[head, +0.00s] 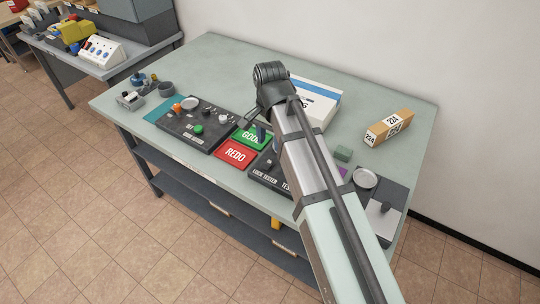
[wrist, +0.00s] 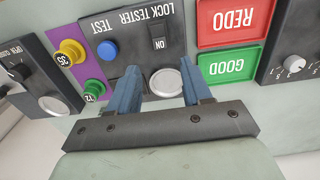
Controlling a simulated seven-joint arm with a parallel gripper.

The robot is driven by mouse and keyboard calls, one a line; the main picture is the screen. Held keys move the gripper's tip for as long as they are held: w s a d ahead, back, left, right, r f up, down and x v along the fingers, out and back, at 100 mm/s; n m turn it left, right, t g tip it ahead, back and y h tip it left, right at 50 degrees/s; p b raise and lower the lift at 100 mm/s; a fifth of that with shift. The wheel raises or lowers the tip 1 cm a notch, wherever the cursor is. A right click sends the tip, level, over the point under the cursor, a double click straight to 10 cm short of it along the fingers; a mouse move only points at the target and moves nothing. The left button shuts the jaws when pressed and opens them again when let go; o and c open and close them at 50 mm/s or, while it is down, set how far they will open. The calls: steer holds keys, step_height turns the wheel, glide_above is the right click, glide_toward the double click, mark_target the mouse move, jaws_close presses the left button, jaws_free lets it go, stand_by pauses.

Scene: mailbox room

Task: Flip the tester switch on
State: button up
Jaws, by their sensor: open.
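The lock tester (wrist: 207,37) is a dark panel at the top centre of the wrist view, with its lettering upside down. Its black rocker switch (wrist: 158,37) stands beside the word ON; I cannot tell which way it is tipped. A blue round button (wrist: 107,50) lies left of it near the word TEST. A silver round dish (wrist: 164,82) shows between the fingers. My gripper (wrist: 161,75) is open and empty, its blue fingers over the tester and the switch just beyond their tips. In the head view the tester (head: 262,178) is partly hidden by my arm.
Red REDO (wrist: 234,20) and green GOOD (wrist: 230,65) pads lie right of the tester. A purple strip (wrist: 70,27) with yellow and green knobs lies left. A labelled box (head: 388,128) and a white-blue box (head: 318,98) stand farther back. The table's back left (head: 215,60) is clear.

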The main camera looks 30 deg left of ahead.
mark_target(270, 161)
steer(key=shift+f, duration=3.75)
jaws_close()
